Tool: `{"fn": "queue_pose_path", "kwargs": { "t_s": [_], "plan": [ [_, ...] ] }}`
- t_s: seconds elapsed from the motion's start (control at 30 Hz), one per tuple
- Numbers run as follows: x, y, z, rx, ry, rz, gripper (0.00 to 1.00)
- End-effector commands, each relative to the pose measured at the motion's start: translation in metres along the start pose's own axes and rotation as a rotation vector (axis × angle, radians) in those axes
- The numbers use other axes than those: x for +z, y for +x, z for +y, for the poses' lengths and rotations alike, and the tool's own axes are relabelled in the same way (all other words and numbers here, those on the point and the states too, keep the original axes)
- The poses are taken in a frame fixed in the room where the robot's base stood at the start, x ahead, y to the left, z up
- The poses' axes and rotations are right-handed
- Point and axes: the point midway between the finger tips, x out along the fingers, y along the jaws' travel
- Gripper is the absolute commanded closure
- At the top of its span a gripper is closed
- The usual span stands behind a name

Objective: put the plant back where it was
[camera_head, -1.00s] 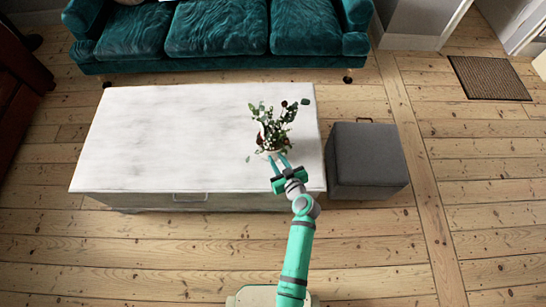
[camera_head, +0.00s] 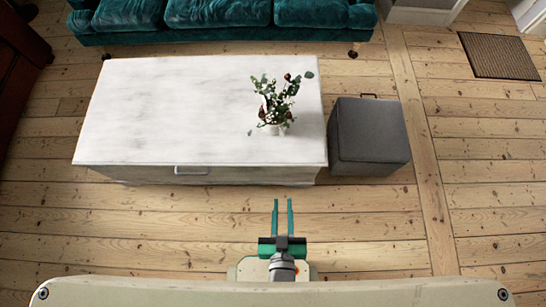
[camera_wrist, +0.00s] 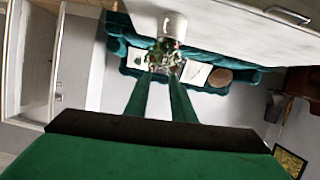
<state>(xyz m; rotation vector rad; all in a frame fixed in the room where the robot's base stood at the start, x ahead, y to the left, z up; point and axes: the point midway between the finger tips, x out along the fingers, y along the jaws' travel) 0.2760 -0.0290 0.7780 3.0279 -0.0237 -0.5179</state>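The plant (camera_head: 277,98), green leaves with dark red blooms in a small white pot (camera_head: 272,129), stands upright on the right part of the white coffee table (camera_head: 160,120). In the wrist view the plant (camera_wrist: 165,55) shows beyond the fingertips, apart from them. My gripper (camera_head: 282,203) is in front of the table, over the floor and close to my base. Its two green fingers are parallel with a gap between them, and nothing is held.
A grey ottoman (camera_head: 368,136) stands right of the table. A teal sofa (camera_head: 215,18) is behind it, and a brown doormat (camera_head: 498,55) lies at the upper right. Bare floorboards (camera_head: 120,220) are clear in front of the table.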

Motion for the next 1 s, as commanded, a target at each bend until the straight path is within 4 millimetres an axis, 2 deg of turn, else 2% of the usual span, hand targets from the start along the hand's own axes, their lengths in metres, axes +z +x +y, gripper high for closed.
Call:
{"fn": "queue_pose_path", "kwargs": {
  "t_s": [0.03, 0.1, 0.3, 0.47, 1.0],
  "plan": [
    [-0.012, -0.018, -0.004, 0.000, 0.009, 0.015, 0.78],
    [-0.030, -0.037, -0.009, -0.003, 0.026, 0.042, 0.78],
    [-0.066, -0.068, -0.020, -0.016, 0.060, 0.094, 0.78],
    [-0.073, -0.074, -0.022, -0.020, 0.067, 0.106, 0.78],
    [-0.073, -0.073, -0.022, -0.020, 0.066, 0.105, 0.78]
  ]
}}
